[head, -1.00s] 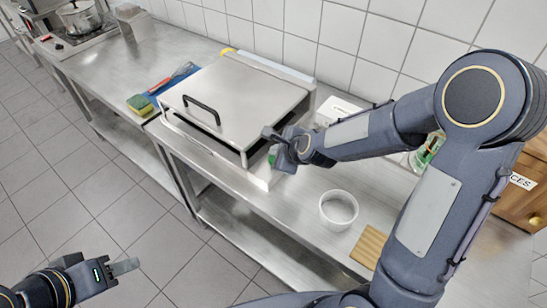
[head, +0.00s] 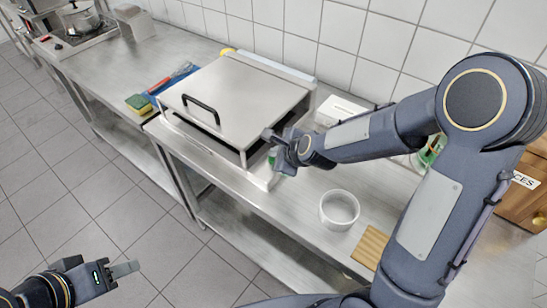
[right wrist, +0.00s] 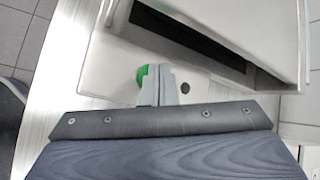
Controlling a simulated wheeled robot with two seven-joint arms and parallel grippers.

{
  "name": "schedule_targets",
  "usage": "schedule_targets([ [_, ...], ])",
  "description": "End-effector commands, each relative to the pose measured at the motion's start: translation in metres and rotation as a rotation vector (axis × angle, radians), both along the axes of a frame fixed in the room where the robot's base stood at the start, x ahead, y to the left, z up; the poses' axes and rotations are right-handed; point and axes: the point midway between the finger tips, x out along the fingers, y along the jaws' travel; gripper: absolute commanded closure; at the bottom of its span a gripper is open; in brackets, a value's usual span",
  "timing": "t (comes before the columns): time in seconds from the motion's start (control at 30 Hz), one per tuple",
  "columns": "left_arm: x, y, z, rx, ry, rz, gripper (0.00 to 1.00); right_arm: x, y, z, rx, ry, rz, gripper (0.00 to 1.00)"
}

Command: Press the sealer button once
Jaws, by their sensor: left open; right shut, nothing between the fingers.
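The sealer (head: 240,95) is a steel box with a black-handled lid, standing on the steel table. Its green button (head: 274,155) is on the front right corner panel, partly hidden by my right gripper (head: 270,138). In the right wrist view the green button (right wrist: 142,76) shows just left of the shut fingertips (right wrist: 157,72), which overlap its right side. I cannot tell whether the fingers touch it. My right gripper is shut and empty. My left gripper (head: 124,269) is open and empty, low at the left over the floor, away from the table.
A white round bowl (head: 339,210) and a wooden board (head: 369,246) lie on the table right of the sealer. A sponge (head: 139,104) and a blue cloth (head: 172,80) lie to its left. A wooden box (head: 524,190) stands at the far right.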

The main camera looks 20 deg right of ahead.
Motion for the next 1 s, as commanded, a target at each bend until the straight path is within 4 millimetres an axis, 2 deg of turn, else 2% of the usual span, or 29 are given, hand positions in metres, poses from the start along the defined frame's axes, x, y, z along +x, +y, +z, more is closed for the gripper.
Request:
schedule_targets([
  [0.67, 0.000, 0.000, -0.004, 0.000, 0.000, 0.000, 0.58, 0.000, 0.000, -0.004, 0.000, 0.001, 0.001, 1.00],
  [1.0, 0.000, 0.000, 0.008, 0.000, 0.000, 0.000, 0.58, 0.000, 0.000, 0.010, 0.001, 0.000, -0.001, 1.00],
])
